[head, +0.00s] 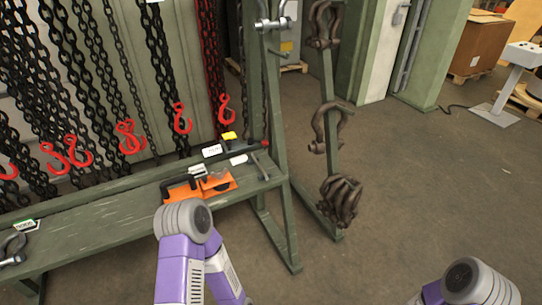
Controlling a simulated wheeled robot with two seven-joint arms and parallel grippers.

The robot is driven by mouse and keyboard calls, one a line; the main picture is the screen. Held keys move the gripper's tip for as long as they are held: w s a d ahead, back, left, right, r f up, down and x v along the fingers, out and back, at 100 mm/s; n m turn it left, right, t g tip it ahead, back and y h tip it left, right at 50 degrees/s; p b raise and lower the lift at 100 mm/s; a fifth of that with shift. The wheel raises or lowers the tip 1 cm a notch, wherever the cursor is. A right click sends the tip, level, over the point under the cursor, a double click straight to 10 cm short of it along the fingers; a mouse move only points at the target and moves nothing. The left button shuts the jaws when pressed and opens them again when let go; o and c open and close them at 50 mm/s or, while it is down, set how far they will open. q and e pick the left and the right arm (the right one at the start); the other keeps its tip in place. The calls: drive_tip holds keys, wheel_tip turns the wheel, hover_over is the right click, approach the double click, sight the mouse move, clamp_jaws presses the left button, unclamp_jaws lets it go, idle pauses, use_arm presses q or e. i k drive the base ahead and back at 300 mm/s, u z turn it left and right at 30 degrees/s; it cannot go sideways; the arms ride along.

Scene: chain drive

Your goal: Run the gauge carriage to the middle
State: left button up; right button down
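An orange device (222,187) with a black, bracket-like part (177,186) lies on the green bench. A small white label and a grey piece sit on or against it. I cannot tell which part, if any, is the gauge carriage, or where it stands along its travel. My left arm's grey joint shows just in front of the bench, below the orange device. My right arm's grey joint shows at the bottom right corner. Neither gripper shows in the head view.
The green bench (105,232) runs along the left, with a shackle (12,250) at its left end. Chains with red hooks (131,138) hang behind it. Large shackles (330,127) hang on a green post. The floor (420,190) to the right is clear.

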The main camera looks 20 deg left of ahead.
sight(227, 144)
drive_tip(key=u, duration=1.1)
drive_tip(key=i, duration=0.8)
